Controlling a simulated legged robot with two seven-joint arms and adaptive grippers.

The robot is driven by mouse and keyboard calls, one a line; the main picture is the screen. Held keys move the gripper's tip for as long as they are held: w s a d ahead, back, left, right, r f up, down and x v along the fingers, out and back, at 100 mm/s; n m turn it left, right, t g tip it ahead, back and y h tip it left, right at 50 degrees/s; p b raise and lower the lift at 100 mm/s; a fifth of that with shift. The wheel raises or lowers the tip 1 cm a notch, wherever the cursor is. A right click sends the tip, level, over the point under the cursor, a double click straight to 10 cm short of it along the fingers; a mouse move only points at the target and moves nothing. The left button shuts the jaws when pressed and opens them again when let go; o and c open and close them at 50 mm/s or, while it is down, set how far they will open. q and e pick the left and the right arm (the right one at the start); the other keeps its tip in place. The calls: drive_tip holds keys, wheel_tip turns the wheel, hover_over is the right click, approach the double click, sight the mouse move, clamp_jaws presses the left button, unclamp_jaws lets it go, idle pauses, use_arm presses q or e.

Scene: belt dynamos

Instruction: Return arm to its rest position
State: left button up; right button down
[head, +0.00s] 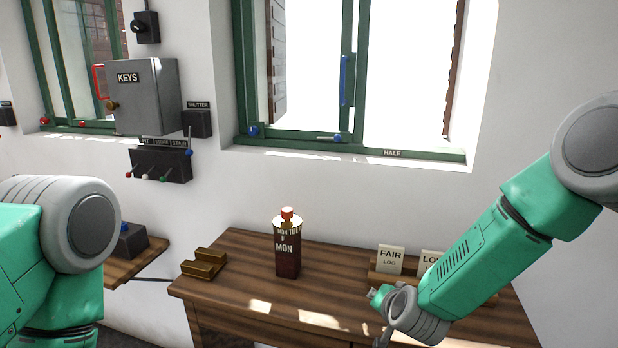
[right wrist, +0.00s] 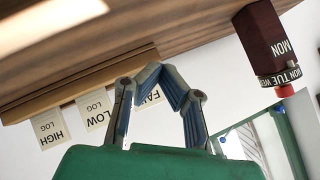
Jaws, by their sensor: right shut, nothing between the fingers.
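My right arm (head: 480,252) comes in from the right and reaches down over the wooden table. My right gripper (head: 382,297) is low over the table, in front of the card rack. In the right wrist view its fingers (right wrist: 165,76) meet at the tips, shut and empty. They overlap the rack in that view, and I cannot tell how close they are to it. My left arm (head: 75,240) shows at the left edge, but its gripper is out of view.
The table (head: 225,262) holds a dark day-marked block (head: 287,250) with a red top, a brass-coloured holder (head: 204,263), and a rack with cards FAIR (head: 390,260), LOW (right wrist: 95,113) and HIGH (right wrist: 49,128). A KEYS box (head: 150,95) and a green window (head: 240,60) are on the wall.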

drive_tip(key=s+d+f+n+g, duration=0.2)
drive_tip(key=s+d+f+g, duration=0.15)
drive_tip(key=s+f, duration=0.55)
drive_tip(key=s+d+f+n+g, duration=0.2)
drive_tip(key=s+d+f, duration=0.25)
drive_tip(key=s, duration=0.85)
drive_tip(key=s+d+f+n+g+h+b, duration=0.1)
drive_tip(key=s+d+f+g, duration=0.15)
drive_tip(key=s, duration=0.95)
drive_tip(key=s+d+f+n+g, duration=0.1)
drive_tip(key=s+d+n+g, duration=0.2)
drive_tip(key=s, duration=0.9)
drive_tip(key=w+f+t+b, duration=0.1)
drive_tip(key=w+f+b, duration=0.2)
drive_tip(key=f+b, duration=0.8)
drive_tip(key=shift+a+b, duration=0.35)
drive_tip(key=shift+b, duration=0.15)
drive_tip(key=shift+r, duration=0.1)
drive_tip(key=shift+w, duration=0.15)
